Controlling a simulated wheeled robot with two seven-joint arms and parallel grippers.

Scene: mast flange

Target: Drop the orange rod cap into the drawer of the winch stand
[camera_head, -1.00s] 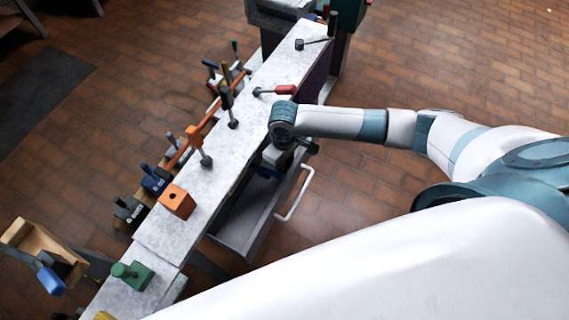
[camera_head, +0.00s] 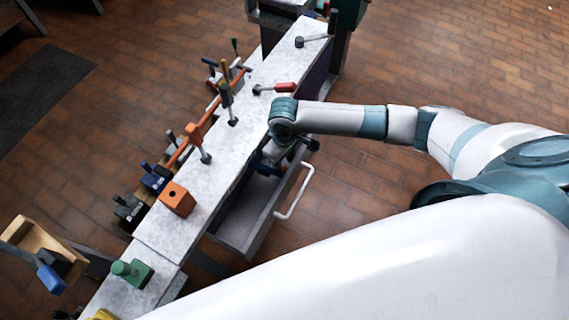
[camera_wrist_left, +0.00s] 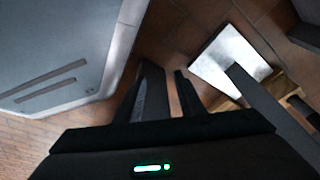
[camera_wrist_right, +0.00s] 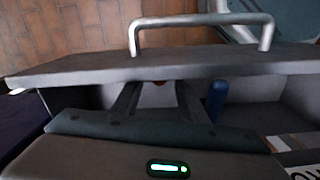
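An orange block with a dark hole in its top (camera_head: 177,199) sits on the pale bench top; I cannot tell whether it is the rod cap. The grey drawer (camera_head: 240,238) under the bench is pulled out, its white handle (camera_head: 294,190) facing right. My right gripper (camera_wrist_right: 158,92) is down at the drawer, behind its front panel, fingers apart.
A blue post (camera_wrist_right: 217,100) stands inside the drawer beside the right fingers. A wooden box (camera_head: 38,248) is at left. Brick floor is open at right.

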